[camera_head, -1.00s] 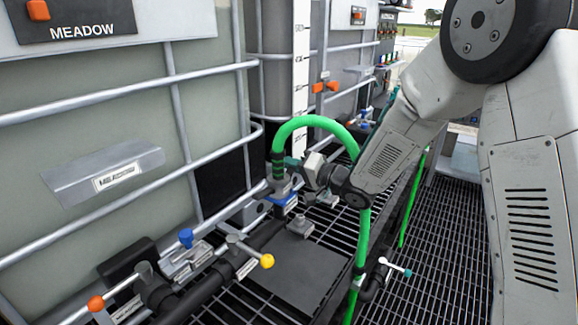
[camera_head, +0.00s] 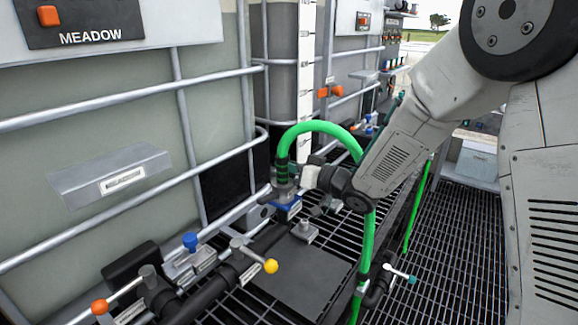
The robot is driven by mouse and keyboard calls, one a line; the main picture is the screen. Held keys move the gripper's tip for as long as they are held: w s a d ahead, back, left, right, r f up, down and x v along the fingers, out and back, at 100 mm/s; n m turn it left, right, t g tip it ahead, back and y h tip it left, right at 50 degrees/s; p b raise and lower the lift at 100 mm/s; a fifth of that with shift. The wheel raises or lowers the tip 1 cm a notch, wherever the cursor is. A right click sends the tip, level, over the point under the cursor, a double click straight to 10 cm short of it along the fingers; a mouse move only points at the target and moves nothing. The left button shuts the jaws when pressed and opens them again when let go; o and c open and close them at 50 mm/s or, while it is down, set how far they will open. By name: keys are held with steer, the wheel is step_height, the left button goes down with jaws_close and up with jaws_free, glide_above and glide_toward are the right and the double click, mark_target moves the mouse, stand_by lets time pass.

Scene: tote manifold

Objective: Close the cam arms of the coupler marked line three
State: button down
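A green hose (camera_head: 322,127) arches up and comes down into a grey coupler (camera_head: 286,190) that stands on a blue-edged base (camera_head: 288,206) in the middle of the view. My gripper (camera_head: 294,174) is at the coupler's right side, close to it or touching; its fingers are dark and small here. I cannot tell whether the fingers are open or shut. The cam arms are too small and partly hidden by my gripper to read their position. No line three marking is legible on the coupler.
A MEADOW tote (camera_head: 100,200) in a tube cage fills the left. Pipes with an orange knob (camera_head: 100,306), a blue knob (camera_head: 190,240) and a yellow knob (camera_head: 271,266) lie in front. A white-handled valve (camera_head: 398,272) is at the lower right. Grating floor (camera_head: 450,250) is open on the right.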

steer(key=shift+s, duration=0.1)
stand_by(0.4)
steer(key=c, duration=1.5)
jaws_free()
